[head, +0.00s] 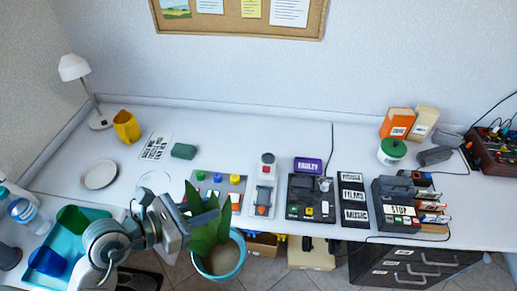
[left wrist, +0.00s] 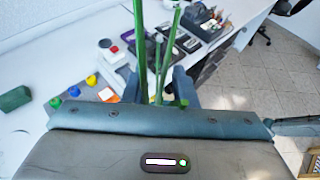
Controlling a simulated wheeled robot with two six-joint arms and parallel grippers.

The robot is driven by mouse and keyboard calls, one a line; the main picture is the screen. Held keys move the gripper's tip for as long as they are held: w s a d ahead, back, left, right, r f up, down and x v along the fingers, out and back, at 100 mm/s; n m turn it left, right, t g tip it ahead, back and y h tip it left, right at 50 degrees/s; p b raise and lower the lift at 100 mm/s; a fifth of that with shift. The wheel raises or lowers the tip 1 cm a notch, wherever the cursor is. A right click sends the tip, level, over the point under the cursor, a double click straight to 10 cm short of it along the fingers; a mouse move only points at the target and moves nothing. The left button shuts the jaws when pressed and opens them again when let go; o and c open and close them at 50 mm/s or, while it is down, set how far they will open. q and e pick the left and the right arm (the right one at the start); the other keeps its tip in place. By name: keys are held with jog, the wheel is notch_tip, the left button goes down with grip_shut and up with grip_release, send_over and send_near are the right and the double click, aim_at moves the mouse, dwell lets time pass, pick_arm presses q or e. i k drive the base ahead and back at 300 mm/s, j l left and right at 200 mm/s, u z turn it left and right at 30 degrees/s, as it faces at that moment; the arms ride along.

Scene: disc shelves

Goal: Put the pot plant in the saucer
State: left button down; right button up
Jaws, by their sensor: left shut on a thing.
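The pot plant (head: 220,264) has broad green leaves and a light blue pot with pale soil. It hangs upright or nearly so in front of the table's front edge. My left gripper (head: 203,213) is shut on the plant among its leaves, above the pot. In the left wrist view, green stems (left wrist: 164,50) rise between the fingers; the pot is hidden there. A round white saucer (head: 99,175) lies on the table at the left, apart from the plant, and looks empty. My right gripper is not in view.
A teal tray (head: 68,262) with green and blue cups stands at the front left. A yellow mug (head: 126,126), a lamp (head: 74,68) and a green block (head: 184,151) are behind. A button panel (head: 220,188) and other devices lie to the right.

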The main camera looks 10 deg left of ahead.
aim_at(100, 176)
jog(key=i, duration=0.9)
